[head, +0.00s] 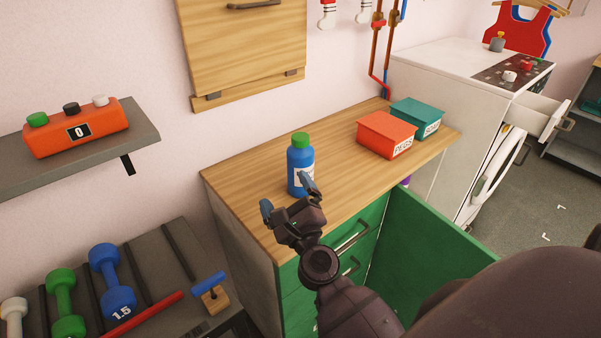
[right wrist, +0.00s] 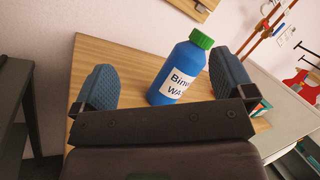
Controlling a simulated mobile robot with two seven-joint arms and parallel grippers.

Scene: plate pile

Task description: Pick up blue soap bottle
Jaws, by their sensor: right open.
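The blue soap bottle (head: 300,167) with a green cap and a white label stands upright on the wooden counter (head: 240,183). My right gripper (head: 287,194) is open, with its blue-grey fingertips on the near side of the bottle, at the counter's front part. In the right wrist view the bottle (right wrist: 176,72) shows between the two spread fingers (right wrist: 165,88), nearer the right one, and looks tilted there. Whether a finger touches it I cannot tell. My left gripper is not in view.
A red box (head: 386,135) and a teal box (head: 417,118) stand at the counter's right end. A green door or panel (head: 420,230) stands open below the counter's front. A dumbbell rack (head: 150,250) is at lower left. The counter left of the bottle is clear.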

